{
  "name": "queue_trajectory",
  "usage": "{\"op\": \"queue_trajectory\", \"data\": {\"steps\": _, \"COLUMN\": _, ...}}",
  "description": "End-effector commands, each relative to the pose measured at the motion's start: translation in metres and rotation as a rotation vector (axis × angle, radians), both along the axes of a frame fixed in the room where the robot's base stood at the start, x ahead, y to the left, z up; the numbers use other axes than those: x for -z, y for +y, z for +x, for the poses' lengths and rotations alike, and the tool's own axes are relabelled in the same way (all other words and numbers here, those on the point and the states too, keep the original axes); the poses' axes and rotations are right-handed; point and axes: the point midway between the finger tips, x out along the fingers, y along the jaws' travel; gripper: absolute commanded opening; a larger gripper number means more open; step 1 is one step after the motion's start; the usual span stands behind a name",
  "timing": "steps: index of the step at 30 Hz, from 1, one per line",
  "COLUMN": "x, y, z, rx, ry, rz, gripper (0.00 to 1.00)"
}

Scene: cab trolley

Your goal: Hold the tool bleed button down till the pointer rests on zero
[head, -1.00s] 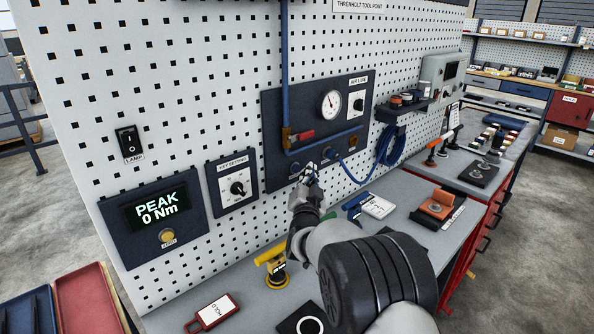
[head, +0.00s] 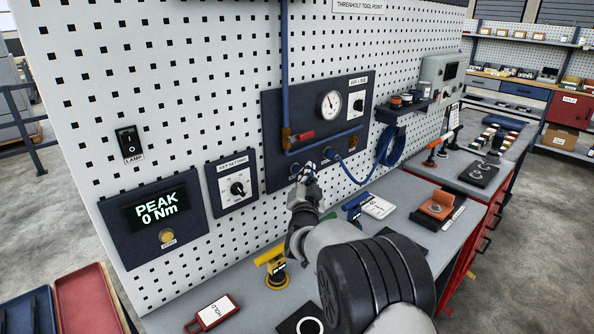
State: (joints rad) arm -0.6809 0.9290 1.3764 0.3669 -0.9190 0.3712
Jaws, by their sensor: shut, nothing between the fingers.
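The round pressure gauge (head: 329,105) is on the upper part of the dark blue air line panel (head: 286,105). Its dark pointer is small, and I cannot read its value. My gripper (head: 307,171) is shut and empty, with its tips at the lower edge of this panel. A round fitting (head: 294,169) shows just left of the tips. I cannot tell whether it is the bleed button, or whether the tips touch or press anything. The gripper and my arm hide part of the panel's lower edge.
A red-handled valve (head: 304,136) and blue pipe lie above the gripper. A coiled blue hose (head: 390,147) hangs to the right. A yellow tool (head: 274,270) stands on the bench below, and a blue tool (head: 356,207) lies right of my arm.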

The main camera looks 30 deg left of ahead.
Motion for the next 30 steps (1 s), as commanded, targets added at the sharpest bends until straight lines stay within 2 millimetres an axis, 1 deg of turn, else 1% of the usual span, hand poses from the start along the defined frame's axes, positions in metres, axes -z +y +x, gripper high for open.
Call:
{"op": "queue_trajectory", "data": {"steps": 14, "x": 0.0, "y": 0.0002, "z": 0.0, "rx": 0.0, "ry": 0.0, "rz": 0.0, "gripper": 0.0}}
{"op": "queue_trajectory", "data": {"steps": 22, "x": 0.0018, "y": 0.0071, "z": 0.0028, "rx": -0.001, "ry": 0.0, "rz": 0.001, "gripper": 0.0}}
{"op": "queue_trajectory", "data": {"steps": 30, "x": 0.0001, "y": 0.0079, "z": 0.0033, "rx": 0.0, "ry": 0.0, "rz": 0.0, "gripper": 0.0}}
